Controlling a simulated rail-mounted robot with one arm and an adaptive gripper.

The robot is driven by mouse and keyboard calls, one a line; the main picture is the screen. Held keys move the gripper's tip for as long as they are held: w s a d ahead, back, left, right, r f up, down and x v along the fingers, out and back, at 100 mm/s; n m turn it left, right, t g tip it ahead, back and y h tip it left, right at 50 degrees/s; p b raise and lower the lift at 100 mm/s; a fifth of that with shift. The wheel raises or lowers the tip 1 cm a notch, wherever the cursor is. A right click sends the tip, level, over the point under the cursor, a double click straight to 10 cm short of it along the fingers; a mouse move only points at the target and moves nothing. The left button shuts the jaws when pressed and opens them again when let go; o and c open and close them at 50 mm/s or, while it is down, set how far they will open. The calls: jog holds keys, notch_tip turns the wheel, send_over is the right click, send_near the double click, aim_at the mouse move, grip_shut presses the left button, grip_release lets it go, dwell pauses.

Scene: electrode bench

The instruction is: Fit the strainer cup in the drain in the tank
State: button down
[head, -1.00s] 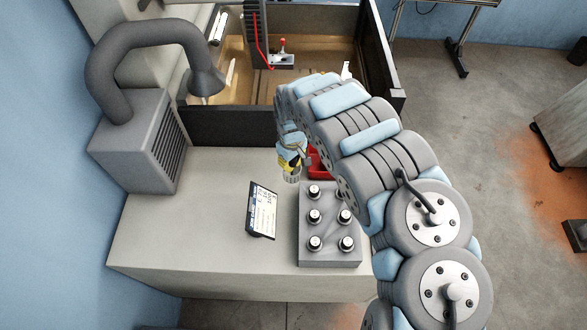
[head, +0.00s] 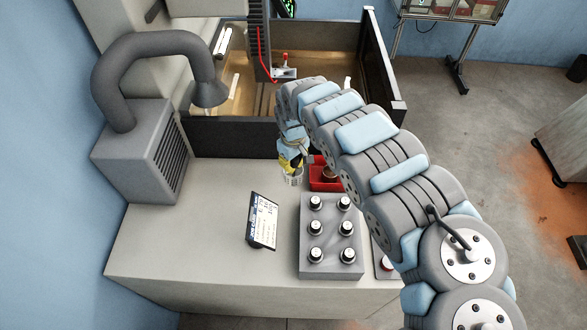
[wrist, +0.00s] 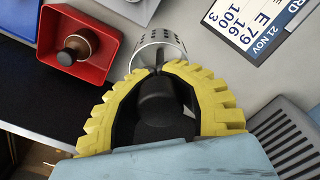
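The strainer cup (wrist: 158,53) is a small perforated metal cylinder at my fingertips in the wrist view. In the head view the cup (head: 294,180) shows below my gripper (head: 291,165), by the bench's back edge. The yellow fingers of my gripper (wrist: 158,70) close in on the cup's near wall and appear shut on it. I cannot tell whether the cup touches the bench. The tank (head: 225,129) stands behind the bench, with dark walls and a tan interior. I cannot make out the drain; my arm covers part of the tank.
A red bin (head: 325,184) holding a brown, dark-topped part is right of the cup. A grey block (head: 330,235) with several capped pegs and a tilted label card (head: 262,220) are on the bench (head: 190,240). A hooded grey unit (head: 140,150) stands left. A red-handled fixture (head: 284,73) is over the tank.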

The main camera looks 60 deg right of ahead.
jog(key=shift+a+r+p, duration=0.1)
jog(key=shift+r+p, duration=1.25)
jog(key=shift+r, duration=2.9)
